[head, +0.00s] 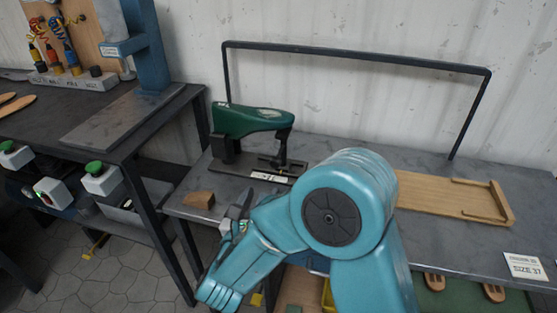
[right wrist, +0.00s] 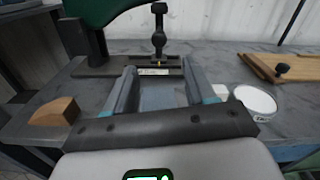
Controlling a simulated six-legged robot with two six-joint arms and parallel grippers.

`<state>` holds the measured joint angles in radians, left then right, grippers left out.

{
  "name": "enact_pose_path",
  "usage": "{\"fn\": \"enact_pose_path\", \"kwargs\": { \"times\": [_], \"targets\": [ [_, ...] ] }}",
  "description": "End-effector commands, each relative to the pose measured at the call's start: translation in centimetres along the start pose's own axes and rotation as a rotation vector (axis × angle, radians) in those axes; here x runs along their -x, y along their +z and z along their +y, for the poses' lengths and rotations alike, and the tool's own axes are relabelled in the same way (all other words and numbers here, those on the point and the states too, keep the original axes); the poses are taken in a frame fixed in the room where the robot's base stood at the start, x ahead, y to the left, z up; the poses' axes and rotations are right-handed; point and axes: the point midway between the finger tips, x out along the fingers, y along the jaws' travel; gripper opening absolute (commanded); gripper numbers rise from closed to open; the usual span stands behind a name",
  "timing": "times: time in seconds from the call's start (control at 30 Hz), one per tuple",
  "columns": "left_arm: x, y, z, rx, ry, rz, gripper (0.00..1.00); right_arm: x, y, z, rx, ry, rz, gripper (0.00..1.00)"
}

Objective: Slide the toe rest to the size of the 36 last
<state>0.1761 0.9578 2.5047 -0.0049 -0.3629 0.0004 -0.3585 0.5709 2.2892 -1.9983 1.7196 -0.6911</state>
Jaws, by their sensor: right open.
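A green last (head: 250,119) sits on a black stand on the right-hand bench, its toe pointing right; its edge shows in the right wrist view (right wrist: 98,10). The toe rest (head: 283,147) is a black post under the toe end, on a slotted base with a small white scale label (head: 268,177). In the right wrist view the toe rest (right wrist: 159,38) stands upright beyond the fingertips. My right gripper (right wrist: 162,80) is open and empty, its fingers pointing at the base; in the head view it (head: 240,212) is low in front of the stand. My left gripper is out of view.
A wooden wedge (head: 199,199) lies left of my right gripper. A wooden tray (head: 450,195) lies to the right. A card (head: 524,266) reads SIZE 37. A round white-topped tin (right wrist: 256,101) stands near the right finger. A black rail (head: 350,56) spans the bench's back.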

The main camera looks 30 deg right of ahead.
Motion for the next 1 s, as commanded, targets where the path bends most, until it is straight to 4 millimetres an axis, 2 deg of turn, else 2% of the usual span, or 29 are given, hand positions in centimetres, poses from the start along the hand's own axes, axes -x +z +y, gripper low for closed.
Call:
{"fn": "enact_pose_path", "kwargs": {
  "times": [0.17,0.5,0.7,0.83,1.0],
  "targets": [
    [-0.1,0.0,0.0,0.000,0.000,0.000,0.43,-1.8,0.2,0.1,-0.001,0.000,-0.008,0.55],
    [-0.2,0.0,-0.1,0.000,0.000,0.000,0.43,-9.7,0.2,0.0,0.000,-0.003,-0.006,0.55],
    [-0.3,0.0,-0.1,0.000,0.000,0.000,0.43,-13.7,0.2,0.0,0.000,-0.001,-0.007,0.55],
    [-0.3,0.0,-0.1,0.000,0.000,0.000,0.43,-15.2,0.2,0.1,0.001,0.002,-0.007,0.55],
    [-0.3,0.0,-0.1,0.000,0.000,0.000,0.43,-16.0,0.2,0.1,0.002,0.003,-0.006,0.55]
  ]
}}
